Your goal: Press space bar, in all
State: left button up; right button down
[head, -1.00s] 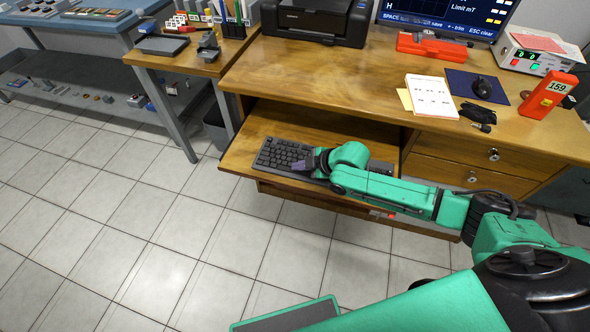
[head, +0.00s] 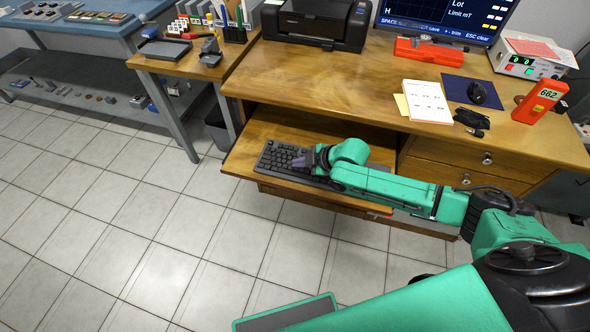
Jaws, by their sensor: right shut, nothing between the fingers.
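A black keyboard (head: 277,158) lies on the pulled-out wooden tray (head: 240,150) under the desk. My right arm reaches in from the right. My right gripper (head: 303,162) is over the keyboard's middle part, shut and empty. The arm hides much of the keyboard's right part, and I cannot tell whether the fingertips touch a key. The space bar cannot be made out at this size. The monitor (head: 440,22) at the back shows a line of text beginning with "SPACE". My left gripper is not in view.
The desk edge lies above the tray. The tiled floor at left is clear.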

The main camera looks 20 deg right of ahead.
aim_at(299, 175)
jog(key=shift+r+p, duration=1.25)
jog(key=shift+r, duration=0.35)
jog(key=shift+f, duration=0.1)
